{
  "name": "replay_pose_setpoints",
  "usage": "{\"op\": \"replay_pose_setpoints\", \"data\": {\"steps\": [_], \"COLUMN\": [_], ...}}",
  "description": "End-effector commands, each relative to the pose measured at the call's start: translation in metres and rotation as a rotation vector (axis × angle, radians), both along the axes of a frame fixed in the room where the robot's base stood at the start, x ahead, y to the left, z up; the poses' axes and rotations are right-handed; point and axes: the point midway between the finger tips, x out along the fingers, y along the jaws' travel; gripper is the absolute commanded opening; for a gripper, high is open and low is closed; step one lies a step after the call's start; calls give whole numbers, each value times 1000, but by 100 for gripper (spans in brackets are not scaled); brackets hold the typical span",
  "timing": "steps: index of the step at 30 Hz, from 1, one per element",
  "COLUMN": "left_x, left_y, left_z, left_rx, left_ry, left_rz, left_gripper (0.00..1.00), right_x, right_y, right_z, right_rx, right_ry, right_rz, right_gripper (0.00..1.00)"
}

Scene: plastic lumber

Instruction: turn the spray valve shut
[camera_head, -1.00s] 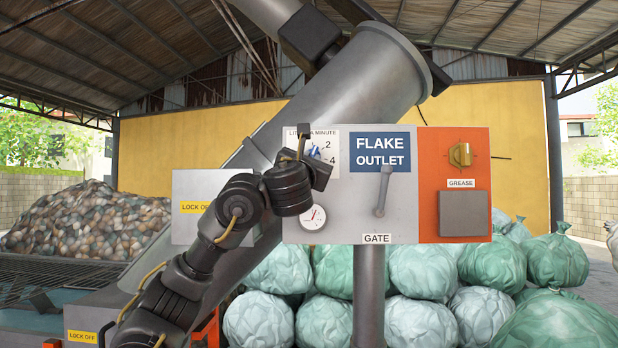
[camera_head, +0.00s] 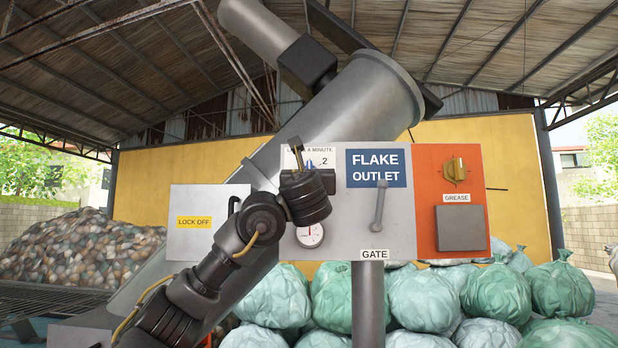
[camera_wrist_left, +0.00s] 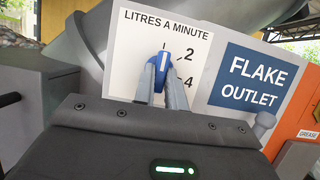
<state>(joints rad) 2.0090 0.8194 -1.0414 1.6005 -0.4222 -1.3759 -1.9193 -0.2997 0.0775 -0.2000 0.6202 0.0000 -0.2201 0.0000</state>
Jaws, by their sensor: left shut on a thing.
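The spray valve is a small blue knob (camera_wrist_left: 161,66) with a white line, on a white dial plate (camera_wrist_left: 133,75) marked LITRES A MINUTE, with 2 and 4 to the knob's right. In the wrist view the white line points nearly straight up. My left gripper (camera_wrist_left: 161,80) has its two grey fingers shut on the knob, one on each side. In the head view my left wrist covers much of the plate, and a bit of the blue knob (camera_head: 310,163) shows beside it. My right gripper is in neither current view.
A round gauge (camera_head: 310,235) sits below my wrist. A LOCK OFF box (camera_head: 193,240) is left.

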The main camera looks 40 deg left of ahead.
Motion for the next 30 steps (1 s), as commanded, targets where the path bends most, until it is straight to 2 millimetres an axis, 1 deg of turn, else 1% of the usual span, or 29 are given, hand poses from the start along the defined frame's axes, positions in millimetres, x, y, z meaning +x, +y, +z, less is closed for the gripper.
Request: {"op": "replay_pose_setpoints", "data": {"steps": [1,6,7,11,12,20,23,26,30], "left_x": [-2,-2,-2,-2,-1,-1,-4,-13,-30], "left_y": [1,1,1,0,0,0,-4,-12,-26], "left_z": [4,4,4,3,3,1,-4,-10,-21], "left_rx": [-5,-5,-5,-3,-3,-1,0,-1,0], "left_ry": [-9,-9,-9,-6,-6,-2,0,-2,-3], "left_rz": [-3,-4,-4,-3,-2,-2,-2,-6,-8], "left_gripper": [0,0,15,32,35,35,35,35,35], "right_x": [0,0,0,0,0,0,0,0,0], "right_y": [0,0,0,-1,-1,-3,-4,-4,-4], "right_z": [1,1,1,1,1,0,-5,-14,-29], "right_rx": [0,0,0,-1,-1,-4,-4,-4,-4], "right_ry": [0,0,0,0,0,0,0,0,0], "right_rz": [0,0,0,0,0,1,1,1,2], "right_gripper": [36,36,36,36,36,36,36,36,36]}}
